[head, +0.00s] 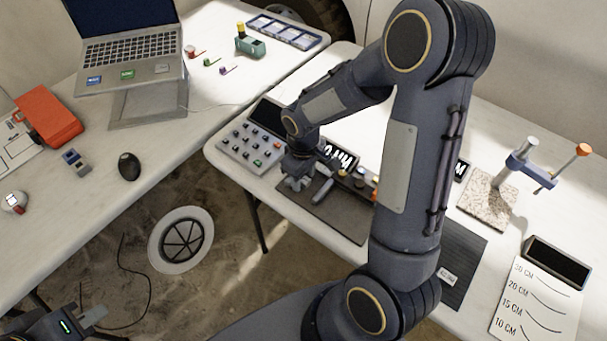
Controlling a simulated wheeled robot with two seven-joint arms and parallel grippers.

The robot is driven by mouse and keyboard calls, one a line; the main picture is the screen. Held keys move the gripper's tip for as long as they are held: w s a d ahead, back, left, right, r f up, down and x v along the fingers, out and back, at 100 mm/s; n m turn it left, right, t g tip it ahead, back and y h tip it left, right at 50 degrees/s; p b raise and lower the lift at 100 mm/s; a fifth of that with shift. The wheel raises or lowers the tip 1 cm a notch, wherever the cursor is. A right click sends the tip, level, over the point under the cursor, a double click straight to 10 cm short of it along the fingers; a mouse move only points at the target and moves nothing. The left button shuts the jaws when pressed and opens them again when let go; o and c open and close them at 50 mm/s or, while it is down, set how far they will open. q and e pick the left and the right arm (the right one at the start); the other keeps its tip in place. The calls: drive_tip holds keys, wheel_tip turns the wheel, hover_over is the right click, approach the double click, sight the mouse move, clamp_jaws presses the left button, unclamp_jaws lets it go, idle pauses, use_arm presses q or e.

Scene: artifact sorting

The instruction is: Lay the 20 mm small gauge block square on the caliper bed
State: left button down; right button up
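My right arm reaches across the middle of the head view, and its gripper (297,182) points down at the left part of a dark flat plate (335,222). My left gripper (88,319) is at the bottom left, partly cut off, away from the bed.
A button panel (250,145) stands left of the bed. A clamp stand (490,200), a dark ribbed mat (462,262) and a length chart (535,300) are to the right. The left table holds a laptop (130,45), mouse (129,166) and red box (48,115).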

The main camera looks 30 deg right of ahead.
sight(303, 179)
drive_tip(key=shift+r, duration=0.1)
drive_tip(key=shift+r, duration=0.3)
wheel_tip(303, 179, up, 11)
drive_tip(key=p, duration=0.2)
drive_tip(key=s+a+r+m+t+y, duration=0.2)
drive_tip(key=s+r+m, duration=0.1)
drive_tip(key=s, duration=0.5)
drive_tip(key=s+a+r+m+t+y, duration=0.1)
drive_tip(key=s+a+r+m+t, duration=0.1)
drive_tip(key=s, duration=0.7)
drive_tip(key=shift+r+m+t+y, duration=0.4)
drive_tip(key=shift+r+m+t, duration=0.3)
drive_tip(key=shift+r+t, duration=0.15)
drive_tip(key=shift+s, duration=0.1)
